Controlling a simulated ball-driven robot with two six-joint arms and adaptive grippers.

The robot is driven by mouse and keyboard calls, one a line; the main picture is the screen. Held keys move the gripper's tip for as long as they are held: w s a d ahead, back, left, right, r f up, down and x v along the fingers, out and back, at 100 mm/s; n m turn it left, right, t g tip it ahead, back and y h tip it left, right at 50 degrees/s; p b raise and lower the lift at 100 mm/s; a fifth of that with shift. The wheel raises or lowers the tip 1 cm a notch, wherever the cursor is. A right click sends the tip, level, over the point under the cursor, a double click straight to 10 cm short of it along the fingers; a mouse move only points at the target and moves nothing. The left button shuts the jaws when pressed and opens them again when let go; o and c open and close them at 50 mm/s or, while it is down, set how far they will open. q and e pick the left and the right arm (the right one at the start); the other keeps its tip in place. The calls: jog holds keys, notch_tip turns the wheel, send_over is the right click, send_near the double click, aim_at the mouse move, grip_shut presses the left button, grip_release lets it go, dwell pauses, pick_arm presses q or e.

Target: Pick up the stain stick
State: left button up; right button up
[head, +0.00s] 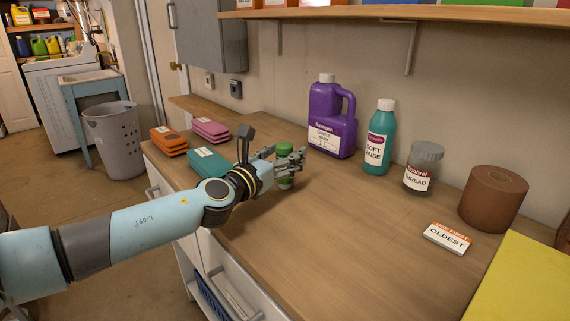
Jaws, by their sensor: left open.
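A small upright green stick, seemingly the stain stick (285,148), stands on the wooden counter. Its green top shows above my left gripper's fingers and a lighter green base shows below them. My left gripper (288,162) is open, with its fingers at the middle of the stick and hiding that part. I cannot tell whether the fingers touch it. My right gripper is not in view.
A purple jug (326,112), a teal bottle (379,140), a lidded jar (421,168) and a brown roll (493,198) line the wall side. A card (447,237) lies near the roll. Orange (168,141), pink (210,129) and teal (208,160) packs lie left. The front counter is clear.

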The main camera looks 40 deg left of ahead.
pick_arm(q)
jog(key=shift+w, duration=0.25)
grip_shut()
dwell(0.3)
